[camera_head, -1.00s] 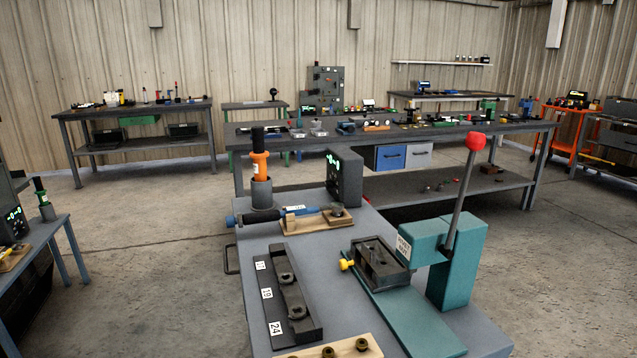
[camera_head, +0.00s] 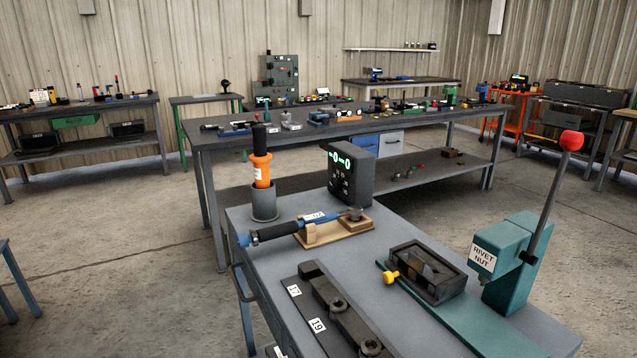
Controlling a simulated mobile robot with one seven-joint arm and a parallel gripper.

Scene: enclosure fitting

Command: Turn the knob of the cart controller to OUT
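My gripper is not in view. An orange cart (camera_head: 490,125) stands far off at the back right, with a dark boxy item (camera_head: 518,82) on top. That item is too small to tell whether it is the cart controller, and no knob or OUT mark can be read on it. Nearer, a dark box (camera_head: 350,176) with a lit green display stands on the grey bench; small controls show on its front, but their labels cannot be read. I cannot tell which of these the task means.
Open floor (camera_head: 100,240) lies at left.

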